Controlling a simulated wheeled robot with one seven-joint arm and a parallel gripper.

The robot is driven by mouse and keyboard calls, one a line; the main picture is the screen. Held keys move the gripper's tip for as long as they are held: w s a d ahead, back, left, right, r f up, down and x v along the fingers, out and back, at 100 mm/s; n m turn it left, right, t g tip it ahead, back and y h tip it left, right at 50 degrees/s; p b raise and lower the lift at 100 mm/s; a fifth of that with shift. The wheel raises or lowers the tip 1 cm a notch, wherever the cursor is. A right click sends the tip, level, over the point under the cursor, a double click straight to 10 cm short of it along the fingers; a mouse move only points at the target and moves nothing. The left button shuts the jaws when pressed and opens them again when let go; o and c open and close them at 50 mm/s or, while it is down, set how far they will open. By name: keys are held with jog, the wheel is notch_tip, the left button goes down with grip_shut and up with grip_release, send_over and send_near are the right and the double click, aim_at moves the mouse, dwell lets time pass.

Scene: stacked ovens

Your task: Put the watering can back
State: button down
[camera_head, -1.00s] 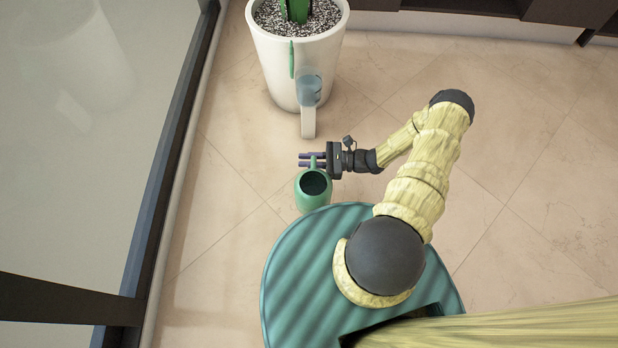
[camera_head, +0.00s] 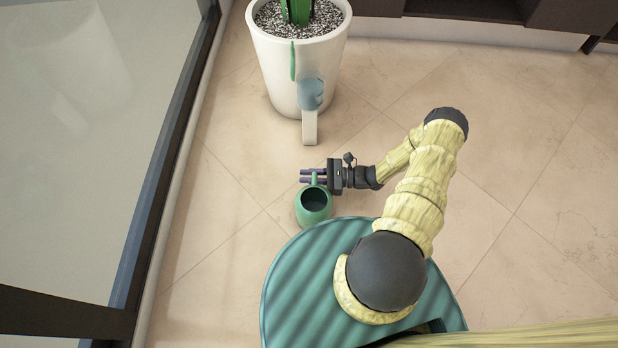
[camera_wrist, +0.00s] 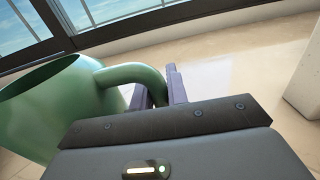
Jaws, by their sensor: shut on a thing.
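The green watering can (camera_head: 313,206) is in front of my base in the head view, with its dark opening facing up. My gripper (camera_head: 313,177) is shut on its handle, reaching in from the right. In the wrist view the can's body (camera_wrist: 62,105) fills the left side, and its curved handle (camera_wrist: 135,74) runs to between my purple fingers (camera_wrist: 160,88). The can's underside is hidden, so I cannot tell its height above the floor.
A white planter (camera_head: 300,75) with a green plant stands ahead. A glass wall with a dark frame (camera_head: 172,160) runs along the left. The tiled floor (camera_head: 520,150) is clear on the right; dark cabinets (camera_head: 470,10) are at the back.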

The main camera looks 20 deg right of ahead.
dwell(0.3)
jog(key=c, duration=1.4)
grip_release()
jog(key=shift+r, duration=0.15)
jog(key=p+v, duration=0.4)
jog(key=v, duration=0.8)
